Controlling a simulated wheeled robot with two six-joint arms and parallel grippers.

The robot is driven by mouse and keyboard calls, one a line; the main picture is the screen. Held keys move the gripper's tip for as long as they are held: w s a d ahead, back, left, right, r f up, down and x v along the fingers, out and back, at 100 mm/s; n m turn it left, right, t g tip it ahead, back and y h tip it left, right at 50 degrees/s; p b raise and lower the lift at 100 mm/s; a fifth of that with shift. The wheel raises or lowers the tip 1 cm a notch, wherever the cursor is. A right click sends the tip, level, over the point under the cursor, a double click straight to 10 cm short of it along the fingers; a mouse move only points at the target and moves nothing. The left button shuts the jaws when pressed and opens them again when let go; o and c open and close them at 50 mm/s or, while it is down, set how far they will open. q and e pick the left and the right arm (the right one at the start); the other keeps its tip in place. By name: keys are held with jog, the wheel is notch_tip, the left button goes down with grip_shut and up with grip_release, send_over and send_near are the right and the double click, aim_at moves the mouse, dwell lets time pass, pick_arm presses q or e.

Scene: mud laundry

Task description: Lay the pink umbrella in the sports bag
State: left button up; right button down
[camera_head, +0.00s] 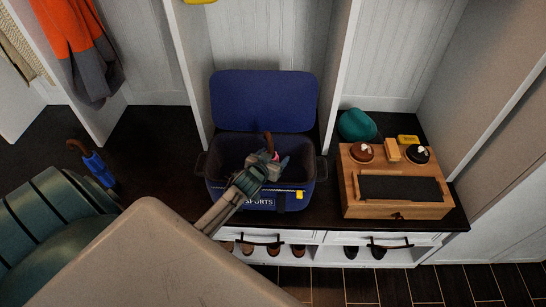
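The sports bag (233,192) is dark blue and sits on the dark bench with its lid raised against the back wall. My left gripper (270,163) is over the bag's opening, reaching in from the lower left. A little pink of the umbrella (276,155) shows at the fingers, with a brown hooked handle (268,141) standing up above them. The gripper appears shut on the umbrella. Most of the umbrella is hidden behind the gripper, so I cannot tell whether it touches the bag's floor. My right gripper is not in view.
A blue umbrella (98,167) with a brown handle is at the left. A wooden box (398,208) with brushes and tins stands right of the bag, near a teal cap (357,124) and a yellow item (407,139). White partitions flank the bag.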

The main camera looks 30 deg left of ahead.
pick_arm(q)
jog(key=shift+r, duration=0.1)
jog(key=v, duration=1.2)
jog(key=shift+b, duration=0.3)
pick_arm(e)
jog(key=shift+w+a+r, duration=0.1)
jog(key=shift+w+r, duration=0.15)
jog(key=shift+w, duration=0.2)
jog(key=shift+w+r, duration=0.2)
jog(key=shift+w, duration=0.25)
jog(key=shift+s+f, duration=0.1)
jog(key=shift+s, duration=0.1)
